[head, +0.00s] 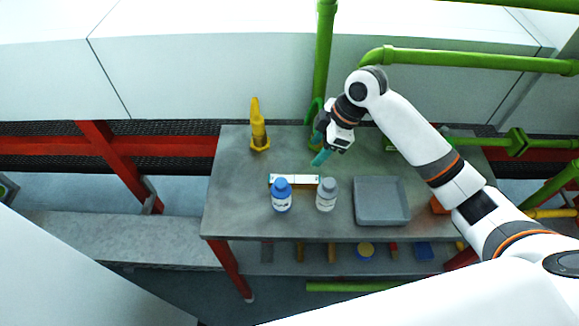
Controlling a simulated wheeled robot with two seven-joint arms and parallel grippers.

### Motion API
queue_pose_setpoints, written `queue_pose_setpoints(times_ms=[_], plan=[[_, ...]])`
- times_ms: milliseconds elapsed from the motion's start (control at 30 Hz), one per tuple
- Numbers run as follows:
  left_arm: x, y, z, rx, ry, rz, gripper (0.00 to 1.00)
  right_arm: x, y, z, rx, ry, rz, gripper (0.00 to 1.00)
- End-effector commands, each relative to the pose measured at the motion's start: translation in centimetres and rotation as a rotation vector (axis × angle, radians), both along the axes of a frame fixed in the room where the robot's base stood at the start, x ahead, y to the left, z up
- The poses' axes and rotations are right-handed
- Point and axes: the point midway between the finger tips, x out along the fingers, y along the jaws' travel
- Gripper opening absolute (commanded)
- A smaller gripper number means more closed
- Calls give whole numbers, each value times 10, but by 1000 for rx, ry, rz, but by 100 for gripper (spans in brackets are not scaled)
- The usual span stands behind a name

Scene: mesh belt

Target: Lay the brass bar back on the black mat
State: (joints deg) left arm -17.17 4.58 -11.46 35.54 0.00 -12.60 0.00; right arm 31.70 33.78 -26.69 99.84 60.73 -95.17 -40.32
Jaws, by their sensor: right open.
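I cannot make out a brass bar or a black mat for certain on the grey tabletop (235,205). My right gripper (316,148) reaches in from the right with teal fingers. It is open over the back middle of the table, behind the white box. I see nothing held in it, though its wrist and fingers hide part of the tabletop. My left gripper is not in view.
A yellow cone-topped object (258,128) stands back left. A white box (306,181), blue-capped bottle (281,198), grey-capped bottle (326,197) and grey tray (381,203) stand nearer. Several small coloured items lie on the lower shelf (345,268). Green pipes (324,60) rise behind.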

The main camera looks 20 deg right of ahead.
Motion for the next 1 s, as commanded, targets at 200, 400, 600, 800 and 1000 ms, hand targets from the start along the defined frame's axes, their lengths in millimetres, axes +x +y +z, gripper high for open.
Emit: queue_pose_setpoints(times_ms=[200, 400, 600, 800, 1000], plan=[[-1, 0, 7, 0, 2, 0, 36, 1, 9, -20, 3, 5, -1, 53], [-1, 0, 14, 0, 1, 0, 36, 4, 22, -51, 3, 5, -1, 53], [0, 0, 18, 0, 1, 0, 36, 6, 28, -64, 1, 2, 1, 53], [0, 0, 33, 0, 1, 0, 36, 3, 44, -85, 1, 5, 0, 53], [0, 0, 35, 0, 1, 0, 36, 5, 51, -107, -1, 2, -1, 53]])
